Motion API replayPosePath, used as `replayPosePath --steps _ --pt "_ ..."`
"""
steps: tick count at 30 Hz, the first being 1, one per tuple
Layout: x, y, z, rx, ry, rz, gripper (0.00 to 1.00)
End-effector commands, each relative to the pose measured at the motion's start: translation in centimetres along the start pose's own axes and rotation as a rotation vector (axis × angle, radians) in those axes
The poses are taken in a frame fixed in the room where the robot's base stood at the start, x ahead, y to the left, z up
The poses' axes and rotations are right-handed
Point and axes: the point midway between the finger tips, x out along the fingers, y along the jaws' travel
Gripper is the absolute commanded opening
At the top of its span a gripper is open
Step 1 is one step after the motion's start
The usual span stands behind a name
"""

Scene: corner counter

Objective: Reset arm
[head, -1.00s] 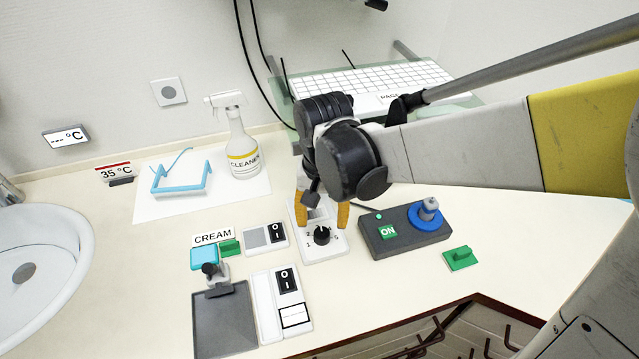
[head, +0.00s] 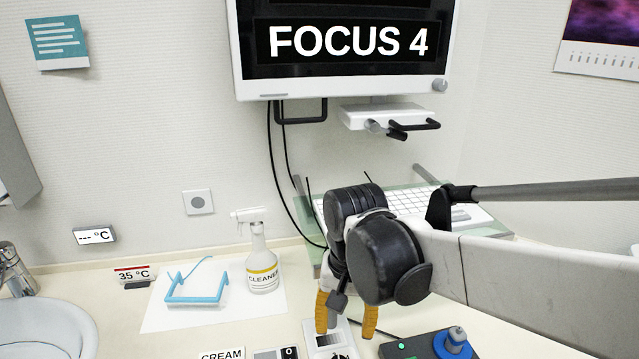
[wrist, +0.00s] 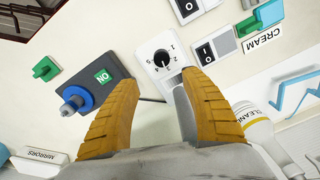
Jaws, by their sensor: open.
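My gripper (head: 346,318) has two orange fingers and is open and empty. It hangs over the counter above the white panel with the black dial knob (wrist: 161,58). In the wrist view its fingers (wrist: 160,115) are spread wide, and the knob panel lies beyond and between them. In the head view my arm reaches in from the right, and the panel is cut by the bottom edge. The grey box with the green ON label (head: 405,346) and blue-ringed knob (head: 455,340) stands right of the fingers.
A monitor reading FOCUS 4 (head: 345,45) hangs on the wall above a bracket with dark handles. A keyboard (head: 405,207) lies behind my arm. Left stand a cleaner bottle (head: 262,262), blue glasses (head: 196,286) on white paper, and a sink (head: 50,330).

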Motion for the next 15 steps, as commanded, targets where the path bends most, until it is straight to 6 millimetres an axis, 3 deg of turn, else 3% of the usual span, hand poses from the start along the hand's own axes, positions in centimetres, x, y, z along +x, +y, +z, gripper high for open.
replayPosePath --steps 9,15 --pt "-2.2 7.2 1.7 -0.06 0.255 -0.073 0.55" --pt "-2.6 11.4 3.2 -0.107 0.446 -0.07 0.55"
